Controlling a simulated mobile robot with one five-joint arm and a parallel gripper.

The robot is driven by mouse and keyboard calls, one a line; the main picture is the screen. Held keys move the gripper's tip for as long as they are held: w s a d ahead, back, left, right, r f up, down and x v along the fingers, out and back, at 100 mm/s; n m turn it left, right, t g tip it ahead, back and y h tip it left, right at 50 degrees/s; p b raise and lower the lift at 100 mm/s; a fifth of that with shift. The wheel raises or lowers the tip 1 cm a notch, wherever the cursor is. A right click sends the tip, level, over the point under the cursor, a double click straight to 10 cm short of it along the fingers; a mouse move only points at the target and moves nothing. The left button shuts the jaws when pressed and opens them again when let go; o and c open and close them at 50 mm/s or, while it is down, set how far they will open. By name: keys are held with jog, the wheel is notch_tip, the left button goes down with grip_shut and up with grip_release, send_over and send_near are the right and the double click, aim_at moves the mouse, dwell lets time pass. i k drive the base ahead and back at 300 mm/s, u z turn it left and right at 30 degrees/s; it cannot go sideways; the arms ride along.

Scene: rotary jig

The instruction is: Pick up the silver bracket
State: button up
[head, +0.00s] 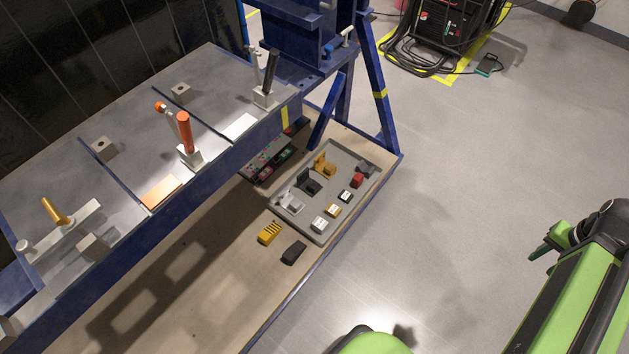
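A silver bracket (288,202) with a raised upright part lies at the left corner of a grey tray (316,234) on the low wooden shelf. A dark bracket (308,185) and a yellow-orange bracket (325,167) lie beside it in the same tray. My gripper (543,246), green and dark, is at the right of the view, over the open floor and well apart from the tray. It appears small and partly hidden by my arm, so I cannot tell whether its fingers are open or shut. I see nothing held in it.
The tray also holds several small blocks, including a red one (357,180). A yellow block (269,232) and a black block (294,252) lie outside it. The blue-framed jig table (215,65) overhangs the shelf. Grey floor (470,200) is clear to the right.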

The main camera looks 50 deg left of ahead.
aim_at(287, 200)
jog(key=z, duration=0.05)
jog(key=i, duration=1.8)
jog(key=u, duration=0.95)
jog(key=k, duration=0.15)
jog(key=u, duration=3.8)
jog(key=i, duration=0.9)
jog(key=u, duration=0.3)
